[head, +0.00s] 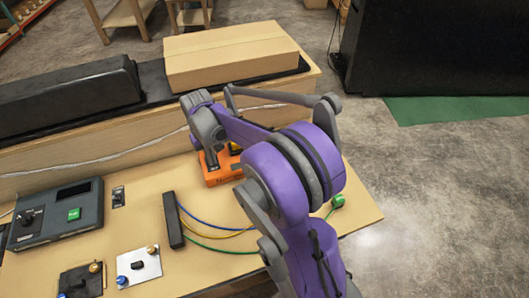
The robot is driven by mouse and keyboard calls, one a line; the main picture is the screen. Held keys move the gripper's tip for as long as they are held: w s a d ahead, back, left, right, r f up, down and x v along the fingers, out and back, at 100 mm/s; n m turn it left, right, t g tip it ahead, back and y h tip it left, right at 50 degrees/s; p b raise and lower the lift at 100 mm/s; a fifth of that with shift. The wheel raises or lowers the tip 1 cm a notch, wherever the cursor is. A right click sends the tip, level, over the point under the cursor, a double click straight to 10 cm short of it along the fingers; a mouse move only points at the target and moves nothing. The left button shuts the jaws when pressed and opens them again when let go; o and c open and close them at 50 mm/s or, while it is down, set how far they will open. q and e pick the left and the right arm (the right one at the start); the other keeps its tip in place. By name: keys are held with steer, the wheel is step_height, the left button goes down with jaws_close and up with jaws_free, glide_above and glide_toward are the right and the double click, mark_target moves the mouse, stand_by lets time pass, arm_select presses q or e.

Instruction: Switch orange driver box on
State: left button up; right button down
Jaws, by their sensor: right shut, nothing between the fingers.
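The orange driver box (221,176) sits on the light wooden bench, right of centre, near the foot of the raised back ledge. My purple and grey right arm reaches in from the lower right and covers part of the box. My right gripper (212,162) points down at the top of the box near its left side and is shut with nothing in it. I cannot tell whether its tips touch the box. The box's switch cannot be made out. My left gripper is out of view.
A dark console (60,215) with a screen and green button stands at left. A black bar (173,220) has blue, yellow and green wires running right under my arm. Small switch plates (139,267) lie in front. A cardboard box (232,55) rests on the ledge.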

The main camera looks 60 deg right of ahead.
steer(key=shift+f+b, duration=0.7)
steer(key=shift+f, duration=0.35)
steer(key=shift+w, duration=0.1)
steer(key=shift+w+d, duration=0.4)
steer(key=shift+w, duration=0.1)
steer(key=shift+w+d, duration=0.35)
steer(key=shift+w, duration=0.15)
steer(key=shift+r, duration=0.1)
steer(key=shift+s+a+r+p, duration=0.15)
steer(key=shift+r+p, duration=0.8)
steer(key=shift+r, duration=0.75)
steer(key=shift+s+a+r+p, duration=0.15)
steer(key=shift+r+p, duration=0.8)
steer(key=shift+r, duration=0.75)
